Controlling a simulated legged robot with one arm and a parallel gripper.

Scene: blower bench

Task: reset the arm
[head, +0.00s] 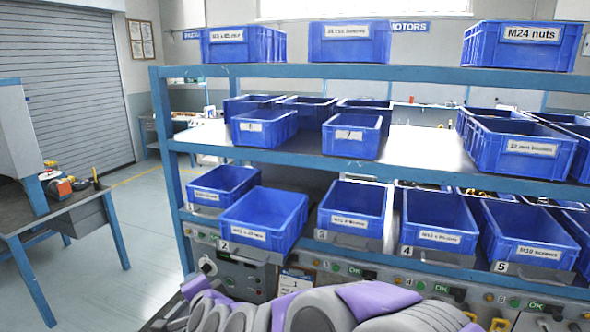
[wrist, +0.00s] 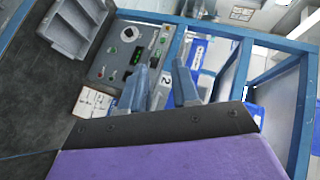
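My arm (head: 300,312), grey with purple covers, lies folded low across the bottom of the head view, in front of the lower shelf. My gripper is not clearly made out there. In the wrist view, my gripper (wrist: 161,80) shows two blue-grey fingers beyond a black edge and a purple cover. The fingers stand apart with nothing seen held between them. Behind them are a control panel (wrist: 128,55) and a label with the number 2. The wrist picture is strongly tilted.
A blue rack (head: 400,74) holds several blue bins, including one tagged M24 nuts (head: 530,34). Low bins such as this one (head: 262,220) sit just beyond my arm. A workbench (head: 60,212) stands at left. Open floor (head: 140,255) lies between the bench and rack.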

